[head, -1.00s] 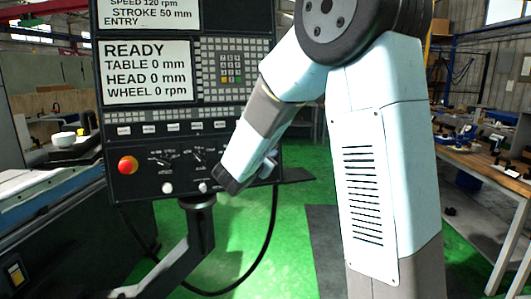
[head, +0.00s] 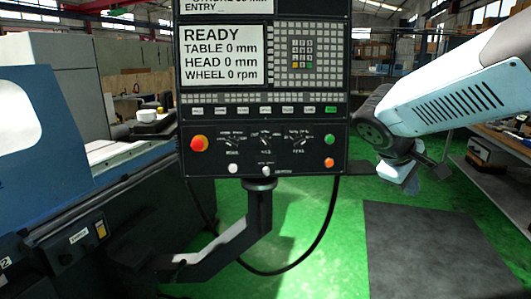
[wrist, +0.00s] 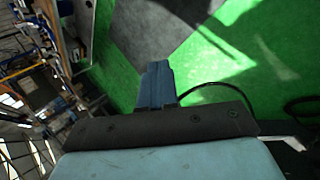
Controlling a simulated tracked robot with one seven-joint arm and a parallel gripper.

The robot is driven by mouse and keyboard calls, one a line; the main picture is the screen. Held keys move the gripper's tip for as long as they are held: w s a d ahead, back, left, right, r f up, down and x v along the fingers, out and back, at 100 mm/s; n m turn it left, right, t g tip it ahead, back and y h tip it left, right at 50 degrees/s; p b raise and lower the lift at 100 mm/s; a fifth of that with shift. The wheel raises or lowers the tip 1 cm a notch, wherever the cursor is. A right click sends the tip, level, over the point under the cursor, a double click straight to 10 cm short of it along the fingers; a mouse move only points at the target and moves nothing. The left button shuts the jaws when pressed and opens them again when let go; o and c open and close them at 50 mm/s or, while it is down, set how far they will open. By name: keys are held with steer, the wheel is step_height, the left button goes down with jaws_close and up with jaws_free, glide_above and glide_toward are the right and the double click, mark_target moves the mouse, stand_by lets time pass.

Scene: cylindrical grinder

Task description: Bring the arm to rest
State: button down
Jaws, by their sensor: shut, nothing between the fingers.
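My gripper (wrist: 157,70) shows in the wrist view as two blue-grey fingers close together, with no gap and nothing held. It points out over the floor. In the head view my arm (head: 460,85) reaches in from the right edge, its dark round joint (head: 375,130) just right of the control panel. The end of the arm (head: 405,175) hangs folded below that joint, small and partly hidden, above the floor.
The grinder's control panel (head: 222,155) stands at centre on a bent support arm (head: 260,215) with a hanging black cable; its screen reads READY. The blue grinder (head: 50,140) is at left. A workbench (head: 510,143) is at far right. Green floor (head: 320,235) and a dark mat (head: 420,250) look clear.

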steer(key=s+a+m+t+y, duration=0.2)
steer(key=s+a+m+y, duration=0.4)
steer(key=s+a+y, duration=0.1)
steer(key=shift+s+a+r, duration=0.4)
steer(key=shift+s+a, duration=0.05)
steer(key=shift+s, duration=0.65)
